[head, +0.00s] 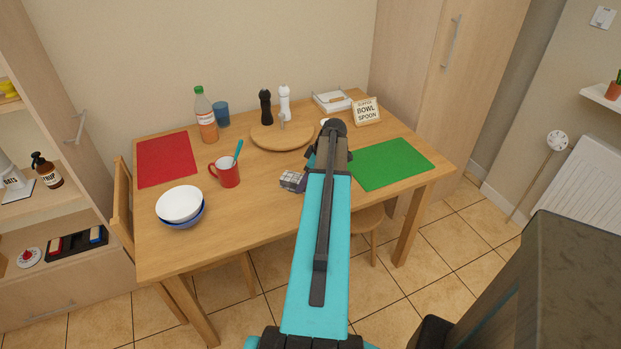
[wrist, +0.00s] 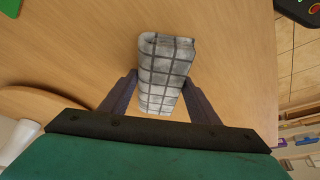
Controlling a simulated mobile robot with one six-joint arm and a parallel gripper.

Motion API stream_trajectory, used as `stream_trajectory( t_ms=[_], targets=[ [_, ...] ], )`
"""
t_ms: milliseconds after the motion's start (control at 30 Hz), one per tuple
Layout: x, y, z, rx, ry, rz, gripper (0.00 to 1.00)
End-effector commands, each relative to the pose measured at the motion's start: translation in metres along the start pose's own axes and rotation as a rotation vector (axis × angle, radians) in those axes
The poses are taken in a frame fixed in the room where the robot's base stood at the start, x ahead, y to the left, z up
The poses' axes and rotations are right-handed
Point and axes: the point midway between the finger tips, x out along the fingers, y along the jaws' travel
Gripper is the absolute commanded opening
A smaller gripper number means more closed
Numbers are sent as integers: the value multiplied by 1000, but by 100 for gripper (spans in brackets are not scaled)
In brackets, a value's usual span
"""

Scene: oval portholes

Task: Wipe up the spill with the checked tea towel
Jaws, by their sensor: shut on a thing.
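The checked tea towel (wrist: 165,70) is a folded grey-white bundle with dark lines, held between the two dark fingers of my gripper (wrist: 160,98) in the wrist view. In the head view the towel (head: 292,180) shows just left of my arm, over or on the wooden table (head: 255,215), near its front edge. My gripper (head: 308,181) is mostly hidden behind my arm there. I cannot tell whether the towel touches the table. I see no clear spill in either view; my arm hides part of the tabletop.
A red mug (head: 228,173) and stacked bowls (head: 180,204) stand to the left. A green mat (head: 391,164) lies right, a red mat (head: 166,159) left. A sign (head: 367,111) stands at the back. The front middle is clear.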

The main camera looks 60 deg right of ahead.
Motion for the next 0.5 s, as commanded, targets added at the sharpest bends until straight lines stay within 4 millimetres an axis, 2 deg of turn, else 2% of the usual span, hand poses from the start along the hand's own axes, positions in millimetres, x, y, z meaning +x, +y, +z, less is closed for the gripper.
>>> stream_trajectory(
  t_ms=[200,500],
  targets=[
    [3,-9,-6,-1,0,-3,38],
    [3,-9,-8,0,0,-2,38]
  ],
)
